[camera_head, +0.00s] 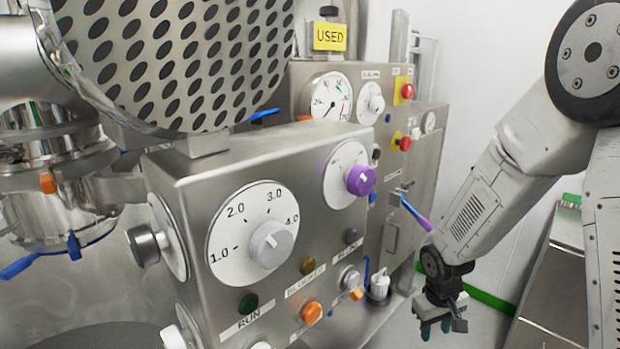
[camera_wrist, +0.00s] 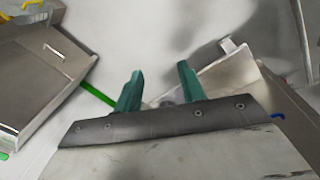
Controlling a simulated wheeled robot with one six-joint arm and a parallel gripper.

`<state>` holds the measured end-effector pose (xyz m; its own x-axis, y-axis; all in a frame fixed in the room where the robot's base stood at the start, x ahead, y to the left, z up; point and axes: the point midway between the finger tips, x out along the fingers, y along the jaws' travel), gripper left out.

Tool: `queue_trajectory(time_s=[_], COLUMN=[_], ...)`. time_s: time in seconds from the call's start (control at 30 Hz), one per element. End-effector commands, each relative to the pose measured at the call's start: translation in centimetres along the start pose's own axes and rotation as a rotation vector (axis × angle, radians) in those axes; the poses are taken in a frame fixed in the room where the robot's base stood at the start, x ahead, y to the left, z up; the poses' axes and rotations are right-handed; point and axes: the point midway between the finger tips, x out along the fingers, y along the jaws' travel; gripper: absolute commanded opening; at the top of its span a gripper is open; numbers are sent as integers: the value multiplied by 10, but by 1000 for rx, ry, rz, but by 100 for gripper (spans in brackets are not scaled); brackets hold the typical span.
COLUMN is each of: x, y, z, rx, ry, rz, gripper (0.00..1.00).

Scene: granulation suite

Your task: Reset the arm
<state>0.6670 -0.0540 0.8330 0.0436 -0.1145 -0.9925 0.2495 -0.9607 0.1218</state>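My arm (camera_head: 490,195) comes in from the upper right in the head view and bends down to my gripper (camera_head: 445,328) near the bottom edge, right of the control panel. In the wrist view, the two green fingers of my gripper (camera_wrist: 158,88) stand apart with a clear gap between them. Nothing is held between them. The fingers point toward the grey floor area and appear free of contact.
A steel control box (camera_head: 200,200) with dials, a purple knob (camera_head: 360,180) and buttons fills the left and middle. A yellow USED tag (camera_head: 329,37) hangs behind. A steel cabinet (camera_head: 560,290) stands at right; it may also show in the wrist view.

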Motion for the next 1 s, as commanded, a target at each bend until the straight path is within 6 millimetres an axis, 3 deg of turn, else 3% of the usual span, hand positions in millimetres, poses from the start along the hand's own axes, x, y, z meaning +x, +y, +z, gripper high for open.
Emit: queue_trajectory(time_s=[0.03, 0.2, 0.5, 0.8, 1.0], x=[-20, -77, -164, -226, -254], y=[1, -3, -21, -44, -52], z=[11, 55, 132, 197, 220], rx=[21, 89, 181, 236, 255], ry=[-21, -109, -198, -171, -47], rz=[2, -10, -59, -111, -119], gripper=[40, 40, 40, 40, 40])
